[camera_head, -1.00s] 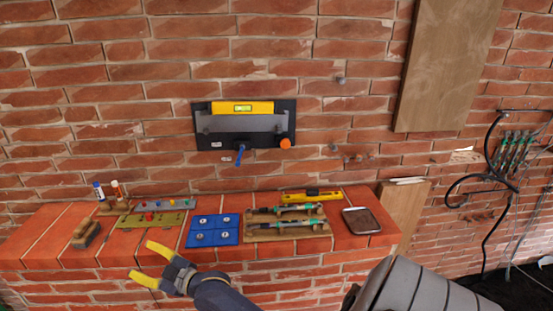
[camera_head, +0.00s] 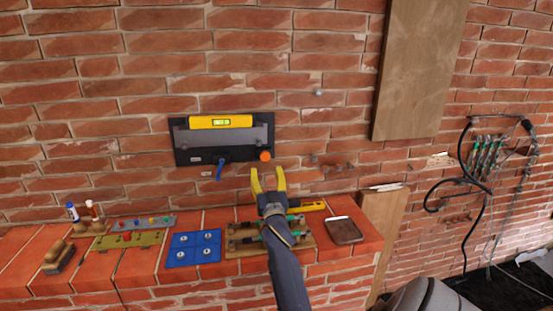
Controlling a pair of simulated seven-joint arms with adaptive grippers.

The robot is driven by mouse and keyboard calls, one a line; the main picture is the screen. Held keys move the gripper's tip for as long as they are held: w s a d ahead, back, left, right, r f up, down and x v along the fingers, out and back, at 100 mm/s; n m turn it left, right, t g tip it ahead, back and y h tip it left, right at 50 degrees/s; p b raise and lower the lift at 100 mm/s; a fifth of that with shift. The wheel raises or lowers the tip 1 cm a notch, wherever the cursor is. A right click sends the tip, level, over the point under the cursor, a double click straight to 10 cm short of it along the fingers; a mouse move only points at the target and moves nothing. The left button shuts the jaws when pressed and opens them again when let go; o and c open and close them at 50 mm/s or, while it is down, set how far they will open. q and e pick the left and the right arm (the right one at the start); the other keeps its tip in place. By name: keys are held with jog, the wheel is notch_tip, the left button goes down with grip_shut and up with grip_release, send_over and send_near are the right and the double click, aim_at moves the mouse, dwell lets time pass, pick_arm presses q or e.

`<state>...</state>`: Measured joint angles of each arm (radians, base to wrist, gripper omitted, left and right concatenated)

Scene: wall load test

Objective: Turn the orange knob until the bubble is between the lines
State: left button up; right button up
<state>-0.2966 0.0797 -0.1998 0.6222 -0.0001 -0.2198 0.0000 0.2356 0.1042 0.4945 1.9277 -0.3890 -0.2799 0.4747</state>
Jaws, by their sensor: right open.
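The orange knob (camera_head: 265,156) sits at the lower right corner of a dark wall plate (camera_head: 184,142). A yellow spirit level (camera_head: 205,122) is mounted along the plate's top; its green vial (camera_head: 221,122) is too small to tell where the bubble lies between the lines. A blue lever (camera_head: 219,171) hangs from the plate's bottom edge. My right gripper (camera_head: 267,174) is open, its yellow fingers pointing up just below the knob, with nothing between them. Whether they touch the knob I cannot tell. My left gripper is not in view.
A brick ledge (camera_head: 130,285) below holds a blue four-part tray (camera_head: 193,248), an olive board (camera_head: 128,240), a brush (camera_head: 58,257), a wooden tool tray (camera_head: 240,241) partly behind my arm, and a dark dish (camera_head: 343,230). Cables (camera_head: 470,165) hang at right.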

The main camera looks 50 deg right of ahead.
aim_at(266, 158)
jog(key=shift+s+d+x, duration=0.1)
jog(key=shift+d+x, duration=0.05)
jog(key=shift+x, duration=1.75)
jog(key=shift+s+d+x, duration=0.1)
jog(key=shift+d+x, duration=0.05)
jog(key=shift+x, duration=1.7)
jog(key=shift+c, duration=0.4)
grip_shut()
jog(key=shift+s+n+t+y, duration=0.1)
jog(key=shift+n+t+y, duration=0.15)
jog(key=shift+n+y, duration=0.7)
jog(key=shift+w+n+t+y, duration=0.1)
jog(key=shift+n+t+y, duration=0.2)
jog(key=shift+n, duration=1.35)
jog(key=shift+s+n+t+y, duration=0.1)
jog(key=shift+n+t+y, duration=0.3)
jog(key=shift+n, duration=0.9)
jog(key=shift+n+y, duration=0.3)
jog(key=shift+y, duration=0.05)
